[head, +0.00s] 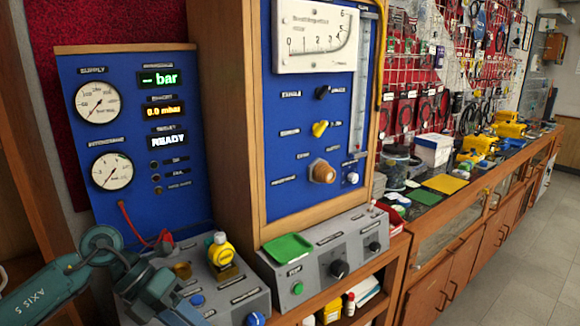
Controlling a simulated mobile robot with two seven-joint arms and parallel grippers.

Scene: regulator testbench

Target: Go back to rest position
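My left arm (50,290) comes in from the lower left, in front of the lower part of the left blue gauge panel (140,215). Its wrist end (150,285) is bent downward over the left side of a grey control box. The fingers cannot be made out clearly, so I cannot tell whether this gripper is open or shut. A yellow regulator (222,252) with a pale top stands upright on the grey box (240,292), to the right of my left wrist and apart from it. My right gripper is not in view.
A wooden-framed blue panel (285,165) stands at centre, with a grey knob box (325,255) and green tray (288,248) below. A long cluttered counter (450,205) runs to the back right. The grey floor (520,265) at right is clear.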

